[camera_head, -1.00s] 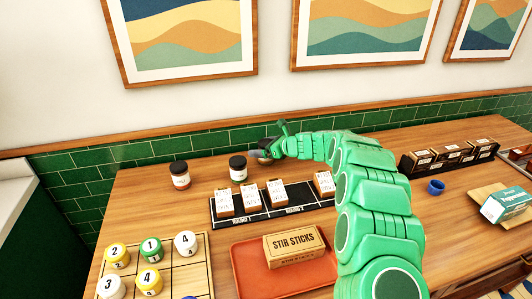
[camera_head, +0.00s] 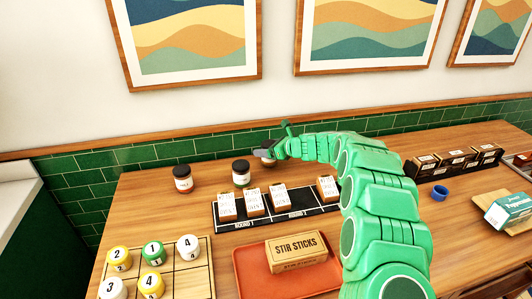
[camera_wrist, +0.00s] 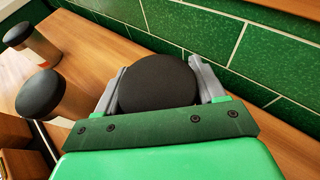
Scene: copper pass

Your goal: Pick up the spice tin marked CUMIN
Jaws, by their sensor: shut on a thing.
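My gripper (camera_head: 266,149) is at the back of the table near the green tiled wall. In the wrist view my gripper (camera_wrist: 160,74) is shut around a round tin with a black lid (camera_wrist: 157,84), one finger on each side. Its label is hidden, so I cannot read whether it says CUMIN. In the head view the held tin (camera_head: 268,161) shows only partly below the fingers. Two similar black-lidded tins stand to its left: a near one (camera_head: 241,174) and a farther one with a red band (camera_head: 183,179). Their labels are too small to read.
A black rack (camera_head: 240,221) with several tags stands in front of the tins. A red tray (camera_head: 250,275) holds a STIR STICKS box (camera_head: 297,251). A wooden grid board (camera_head: 196,279) with numbered pieces is front left. A blue ring (camera_head: 440,192) lies right of my arm.

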